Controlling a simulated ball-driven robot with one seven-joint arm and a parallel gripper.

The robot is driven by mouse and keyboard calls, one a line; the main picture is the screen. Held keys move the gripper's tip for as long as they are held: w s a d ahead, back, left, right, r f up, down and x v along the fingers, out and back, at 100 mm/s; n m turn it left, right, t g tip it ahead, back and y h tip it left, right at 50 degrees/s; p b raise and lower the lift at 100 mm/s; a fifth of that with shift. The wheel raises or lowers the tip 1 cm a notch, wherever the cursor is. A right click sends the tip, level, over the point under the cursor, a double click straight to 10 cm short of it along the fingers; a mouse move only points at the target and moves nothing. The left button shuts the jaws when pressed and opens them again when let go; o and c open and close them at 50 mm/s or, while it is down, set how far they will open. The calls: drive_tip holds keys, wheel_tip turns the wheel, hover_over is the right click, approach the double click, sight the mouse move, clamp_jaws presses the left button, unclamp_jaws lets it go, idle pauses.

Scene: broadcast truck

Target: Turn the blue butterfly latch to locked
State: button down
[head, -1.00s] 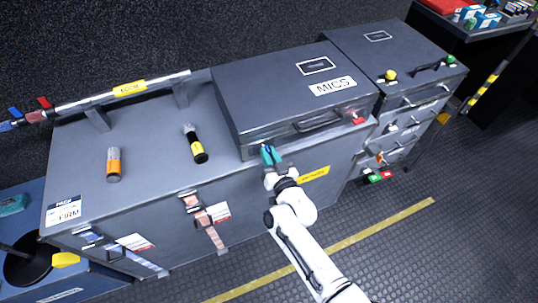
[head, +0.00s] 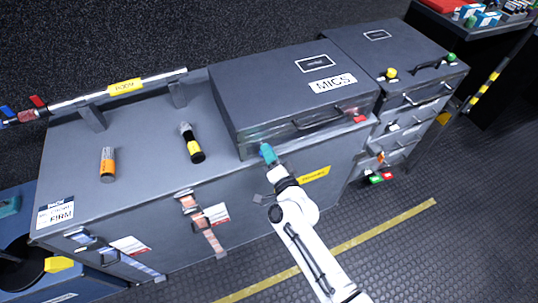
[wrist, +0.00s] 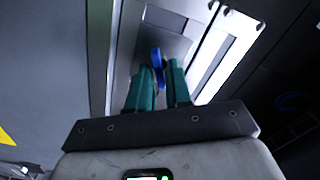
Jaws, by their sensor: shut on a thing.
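The blue butterfly latch (wrist: 157,62) shows in the wrist view on a metal plate at the front of the MICS case. My gripper (wrist: 162,75) has teal fingers, and they are shut on the blue latch, one finger on each side. In the head view my gripper (head: 266,150) is at the lower left front edge of the MICS case (head: 262,82). There the fingers hide the latch. The wrist view does not show a lock mark, so I cannot tell the latch's exact setting.
A red latch (head: 359,119) is at the case's right front. A black case handle (head: 318,119) lies between. An orange-banded microphone (head: 108,164) and a yellow-banded one (head: 193,144) lie on the grey trunk top (head: 140,140). A drawer case (head: 410,75) stands at right.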

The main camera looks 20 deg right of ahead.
drive_tip(key=m, duration=0.3)
drive_tip(key=m+b, duration=0.1)
drive_tip(key=m, duration=0.1)
drive_tip(key=shift+d+f, duration=0.1)
drive_tip(key=shift+f, duration=0.15)
drive_tip(key=shift+m, duration=0.4)
drive_tip(key=c, duration=1.2)
unclamp_jaws()
drive_tip(key=shift+c, duration=0.2)
drive_tip(key=shift+s, duration=0.15)
drive_tip(key=s, duration=1)
drive_tip(key=shift+s+p, duration=0.3)
drive_tip(key=shift+p, duration=0.1)
